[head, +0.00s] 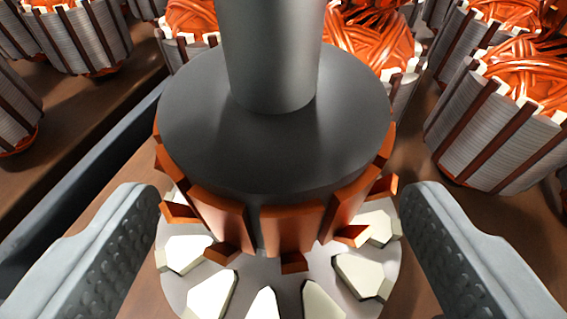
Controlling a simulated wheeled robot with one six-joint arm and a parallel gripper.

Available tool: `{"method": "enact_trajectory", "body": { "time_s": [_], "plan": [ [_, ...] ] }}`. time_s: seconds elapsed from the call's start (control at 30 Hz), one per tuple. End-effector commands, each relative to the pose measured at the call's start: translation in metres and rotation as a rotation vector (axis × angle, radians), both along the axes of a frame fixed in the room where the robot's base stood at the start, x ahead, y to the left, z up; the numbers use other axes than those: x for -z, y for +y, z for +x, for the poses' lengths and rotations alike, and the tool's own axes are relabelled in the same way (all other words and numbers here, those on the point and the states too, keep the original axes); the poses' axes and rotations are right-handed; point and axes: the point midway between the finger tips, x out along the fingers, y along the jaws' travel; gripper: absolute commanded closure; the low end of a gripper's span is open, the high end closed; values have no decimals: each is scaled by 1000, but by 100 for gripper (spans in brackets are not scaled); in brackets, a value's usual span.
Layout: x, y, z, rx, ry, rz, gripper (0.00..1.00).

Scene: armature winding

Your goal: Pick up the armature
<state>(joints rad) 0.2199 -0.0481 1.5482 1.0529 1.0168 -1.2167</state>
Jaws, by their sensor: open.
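An armature (290,232) stands upright in the middle of the head view. It has a grey shaft, a dark round top, copper commutator bars and a pale slotted disc below them. No copper winding shows on it, and its lower part runs out of the bottom of the picture. My gripper (276,228) is open. One grey padded finger is left of the armature and the other is right of it. Both fingers look apart from it, with gaps on each side.
Several wound armatures with orange copper coils stand behind, such as one at right (505,125) and one at upper left (80,35). They crowd the back and right. A dark grey rail (135,135) runs diagonally at left across the brown surface (75,115).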

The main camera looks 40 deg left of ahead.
Motion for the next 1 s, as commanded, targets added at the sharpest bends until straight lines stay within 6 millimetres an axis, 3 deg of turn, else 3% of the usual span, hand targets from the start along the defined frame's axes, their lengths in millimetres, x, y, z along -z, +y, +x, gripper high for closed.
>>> {"method": "enact_trajectory", "body": {
  "time_s": [0.3, 0.63, 1.0],
  "plan": [
    [4, 7, 8, 1, -1, -1, 21],
    [4, 7, 7, 0, -1, -1, 83],
    [-7, 6, 7, -1, -3, -1, 83]
  ]
}}
